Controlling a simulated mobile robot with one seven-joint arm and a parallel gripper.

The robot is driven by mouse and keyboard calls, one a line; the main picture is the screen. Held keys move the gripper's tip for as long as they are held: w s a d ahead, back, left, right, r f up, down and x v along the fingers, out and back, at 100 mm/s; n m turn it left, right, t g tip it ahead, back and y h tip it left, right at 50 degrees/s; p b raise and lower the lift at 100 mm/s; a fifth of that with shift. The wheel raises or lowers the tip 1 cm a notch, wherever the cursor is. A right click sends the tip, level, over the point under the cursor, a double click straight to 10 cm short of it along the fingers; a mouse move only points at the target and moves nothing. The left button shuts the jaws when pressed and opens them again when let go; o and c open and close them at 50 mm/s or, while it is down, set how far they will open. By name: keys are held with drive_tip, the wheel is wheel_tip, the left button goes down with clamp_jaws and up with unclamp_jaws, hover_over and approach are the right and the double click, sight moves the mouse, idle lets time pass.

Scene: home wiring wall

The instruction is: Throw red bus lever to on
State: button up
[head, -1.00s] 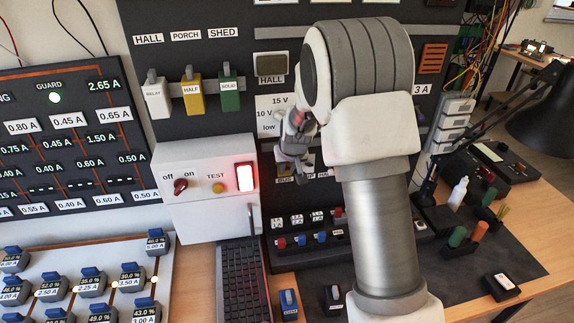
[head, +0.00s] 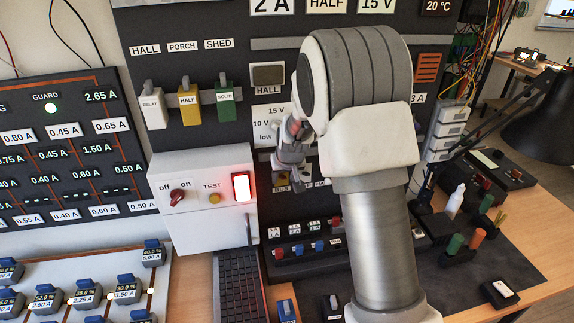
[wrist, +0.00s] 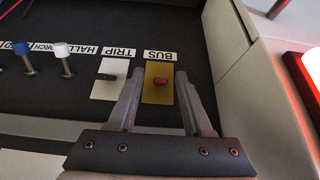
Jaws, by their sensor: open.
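No contact with the lever shows. In the head view my gripper (head: 286,165) is at the panel just above the BUS label (head: 283,189). My fingers and arm hide most of the lever there, and I cannot read its on or off position.
The TRIP lever (wrist: 107,76) on a white plate sits close to the left finger in the wrist view. White-topped (wrist: 62,50) and blue-topped levers stand further left. A white box (head: 205,200) with a lit red-framed switch (head: 242,187) projects left of my gripper in the head view.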

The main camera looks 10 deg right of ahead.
drive_tip(key=v, duration=1.6)
drive_tip(key=shift+s+r, duration=0.2)
drive_tip(key=shift+r, duration=0.05)
drive_tip(key=s+r, duration=0.1)
drive_tip(key=s, duration=1.3)
drive_tip(key=s+r, duration=0.2)
drive_tip(key=s, duration=1.2)
drive_tip(key=shift+r, duration=0.3)
drive_tip(key=shift+s+d, duration=0.1)
